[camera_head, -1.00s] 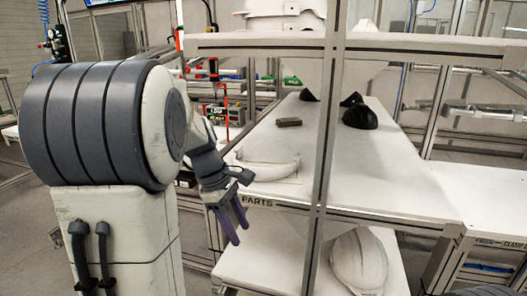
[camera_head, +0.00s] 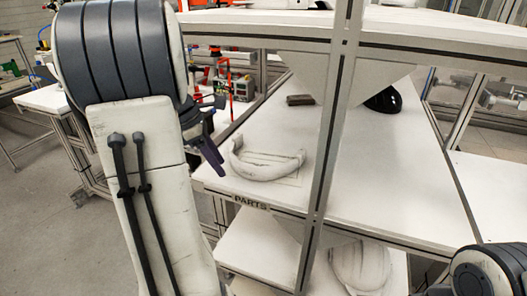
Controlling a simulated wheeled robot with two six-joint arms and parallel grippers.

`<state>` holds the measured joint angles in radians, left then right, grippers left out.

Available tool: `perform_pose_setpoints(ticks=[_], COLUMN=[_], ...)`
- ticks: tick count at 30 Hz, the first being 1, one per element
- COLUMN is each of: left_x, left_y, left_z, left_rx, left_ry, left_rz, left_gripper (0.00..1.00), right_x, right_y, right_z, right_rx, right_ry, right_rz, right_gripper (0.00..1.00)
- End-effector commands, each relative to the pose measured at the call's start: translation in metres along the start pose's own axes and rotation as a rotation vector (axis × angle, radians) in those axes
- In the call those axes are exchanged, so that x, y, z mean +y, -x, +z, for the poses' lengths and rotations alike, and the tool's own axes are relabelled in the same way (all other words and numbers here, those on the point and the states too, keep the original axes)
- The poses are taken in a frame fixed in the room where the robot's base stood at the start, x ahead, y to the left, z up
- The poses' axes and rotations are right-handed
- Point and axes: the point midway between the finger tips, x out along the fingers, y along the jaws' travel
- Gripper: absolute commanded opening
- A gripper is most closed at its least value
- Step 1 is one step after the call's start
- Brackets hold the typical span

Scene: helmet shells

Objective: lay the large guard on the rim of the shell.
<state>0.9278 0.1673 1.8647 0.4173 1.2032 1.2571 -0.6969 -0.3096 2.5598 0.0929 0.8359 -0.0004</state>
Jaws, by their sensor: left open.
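A white curved band, which looks like the large guard (camera_head: 266,170), lies on the front left part of the white table marked PARTS. A white helmet shell (camera_head: 358,262) sits on the shelf below the table, partly hidden by the table edge and a post. A black rounded piece (camera_head: 383,98) lies further back on the table; I cannot tell if it is a shell or a guard. My left gripper (camera_head: 212,158) has purple fingers, is open and empty, and hangs just left of the white band, apart from it. My right gripper is out of view.
A grey frame post (camera_head: 328,135) stands in front of the table, and a white upper shelf (camera_head: 240,32) crosses above it. A small dark block (camera_head: 300,100) lies at the table's back left. The table's middle is clear. Part of my right arm shows at bottom right.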

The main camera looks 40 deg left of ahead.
Motion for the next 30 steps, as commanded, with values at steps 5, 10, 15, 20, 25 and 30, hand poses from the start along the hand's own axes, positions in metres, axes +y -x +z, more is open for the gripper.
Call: perform_pose_setpoints(ticks=[5,10,15,20,25,30], left_x=[0.000,0.002,0.002,0.002,0.002,0.001], left_y=[-0.007,-0.019,-0.032,-0.039,-0.051,-0.077], left_z=[0.020,0.050,0.080,0.096,0.099,0.099], left_rx=[-0.001,0.000,0.000,0.000,0.000,0.001], left_ry=[0.007,0.011,0.014,0.015,0.016,0.016], left_rz=[0.001,0.004,0.005,0.005,0.002,0.001], left_gripper=[0.50,0.50,0.50,0.50,0.50,0.50], right_x=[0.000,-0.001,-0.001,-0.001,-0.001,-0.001], right_y=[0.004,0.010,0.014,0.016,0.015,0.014], right_z=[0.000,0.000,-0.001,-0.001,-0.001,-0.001], right_rx=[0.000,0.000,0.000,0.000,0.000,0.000], right_ry=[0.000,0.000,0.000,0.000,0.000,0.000], right_rz=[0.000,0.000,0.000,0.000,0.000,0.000], right_gripper=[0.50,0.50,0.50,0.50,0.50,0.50])
